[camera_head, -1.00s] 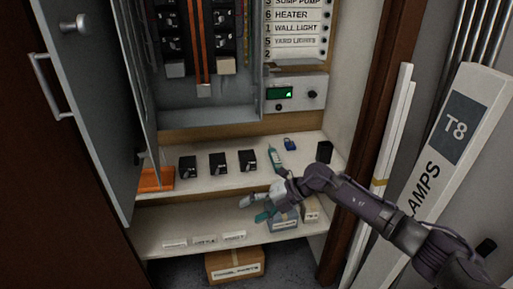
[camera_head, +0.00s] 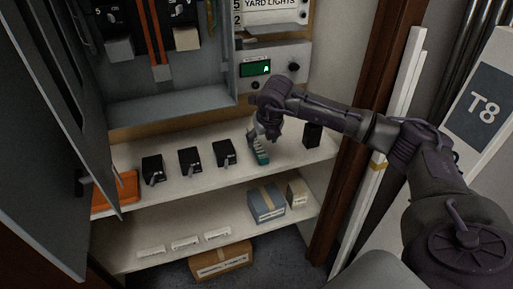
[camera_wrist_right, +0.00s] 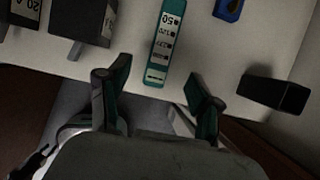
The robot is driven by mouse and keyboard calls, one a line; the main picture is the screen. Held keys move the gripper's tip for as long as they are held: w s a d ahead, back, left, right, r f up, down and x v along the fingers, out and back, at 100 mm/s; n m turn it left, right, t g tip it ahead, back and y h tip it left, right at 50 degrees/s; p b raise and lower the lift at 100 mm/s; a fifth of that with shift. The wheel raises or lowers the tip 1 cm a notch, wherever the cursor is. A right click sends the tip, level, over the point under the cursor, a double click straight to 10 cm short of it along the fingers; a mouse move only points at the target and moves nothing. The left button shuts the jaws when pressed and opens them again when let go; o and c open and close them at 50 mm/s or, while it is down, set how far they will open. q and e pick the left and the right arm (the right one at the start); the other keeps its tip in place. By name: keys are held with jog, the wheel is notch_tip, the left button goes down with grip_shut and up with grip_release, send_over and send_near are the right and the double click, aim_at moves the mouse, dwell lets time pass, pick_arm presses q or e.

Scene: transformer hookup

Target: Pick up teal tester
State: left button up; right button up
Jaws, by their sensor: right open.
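The teal tester (camera_head: 262,158) lies on the upper shelf, partly hidden by my right gripper in the head view. In the right wrist view the tester (camera_wrist_right: 166,44) shows a pale label with numbers, and its near end lies just beyond the gap between the fingers. My right gripper (camera_head: 258,144) is above the tester, pointing down. In the wrist view the right gripper (camera_wrist_right: 158,88) is open, with one finger to each side of the tester's line and nothing between them. My left gripper is out of view.
Several black switch blocks (camera_head: 190,160) stand left of the tester. A black block (camera_head: 312,135) stands to its right, and a blue padlock (camera_wrist_right: 228,9) lies beside it. The open cabinet door (camera_head: 45,130) is at left. Boxes (camera_head: 266,202) sit on the lower shelf (camera_head: 130,235).

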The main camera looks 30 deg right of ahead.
aim_at(260, 150)
jog(key=shift+w+f, duration=0.25)
jog(key=shift+f, duration=0.3)
jog(key=shift+w+d+f, duration=0.1)
jog(key=shift+w+f, duration=0.05)
jog(key=shift+f, duration=0.3)
jog(key=x, duration=0.4)
jog(key=shift+w+d+f+p, duration=0.15)
jog(key=shift+f+p, duration=0.15)
jog(key=shift+p, duration=0.05)
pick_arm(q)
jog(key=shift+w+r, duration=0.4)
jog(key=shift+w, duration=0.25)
